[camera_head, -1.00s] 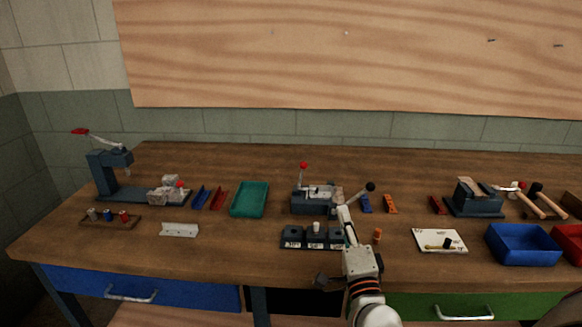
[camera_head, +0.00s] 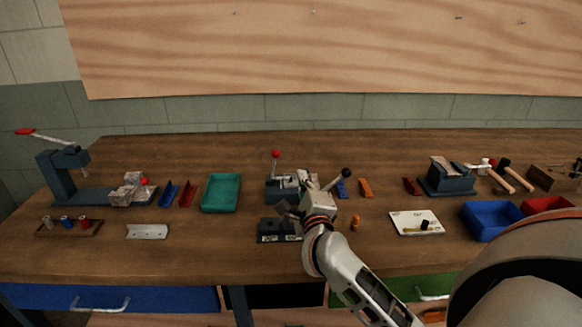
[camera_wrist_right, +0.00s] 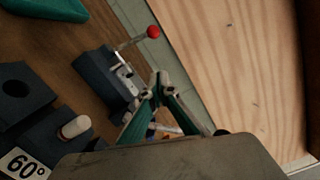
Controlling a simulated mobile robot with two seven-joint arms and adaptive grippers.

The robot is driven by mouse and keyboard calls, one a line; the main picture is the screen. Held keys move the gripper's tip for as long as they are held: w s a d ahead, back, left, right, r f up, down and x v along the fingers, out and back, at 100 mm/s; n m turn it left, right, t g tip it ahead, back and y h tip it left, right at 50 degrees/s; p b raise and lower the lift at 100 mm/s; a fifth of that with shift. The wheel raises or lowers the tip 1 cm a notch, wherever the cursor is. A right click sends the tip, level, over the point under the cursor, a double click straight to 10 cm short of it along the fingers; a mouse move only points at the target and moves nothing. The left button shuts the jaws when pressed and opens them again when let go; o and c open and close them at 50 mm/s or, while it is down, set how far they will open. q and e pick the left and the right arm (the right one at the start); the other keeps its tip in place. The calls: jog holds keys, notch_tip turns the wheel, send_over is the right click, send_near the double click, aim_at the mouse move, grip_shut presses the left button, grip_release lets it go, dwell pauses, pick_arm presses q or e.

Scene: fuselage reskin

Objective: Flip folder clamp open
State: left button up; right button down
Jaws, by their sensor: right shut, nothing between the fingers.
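The folder (camera_head: 277,192) is a dark blue-grey bench device at the middle of the table. Its clamp lever with a red knob (camera_head: 276,154) stands up at the left, and a lever with a black knob (camera_head: 346,173) leans out to the right. In the right wrist view the folder (camera_wrist_right: 103,77) is left of the fingers, with the red knob (camera_wrist_right: 152,31) above them. My right gripper (camera_wrist_right: 157,84) is shut and empty, its fingertips beside the folder's light metal top. I cannot tell whether they touch it. The arm hides part of the folder in the head view. My left gripper is not in view.
Dark angle blocks (camera_head: 271,226) stand just in front of the folder; one shows a 60° label (camera_wrist_right: 24,164) in the wrist view. A green tray (camera_head: 220,193) is to the left. A white board (camera_head: 416,222) and blue bin (camera_head: 490,219) are to the right.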

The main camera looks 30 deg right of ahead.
jog(key=x, duration=0.9)
jog(key=shift+w+b, duration=0.15)
jog(key=shift+b, duration=0.15)
jog(key=a, duration=0.1)
jog(key=a+r, duration=0.1)
jog(key=shift+w+a, duration=0.2)
jog(key=shift+a, duration=0.2)
jog(key=shift+a+r, duration=0.15)
jog(key=shift+a, duration=0.2)
jog(key=shift+w, duration=0.1)
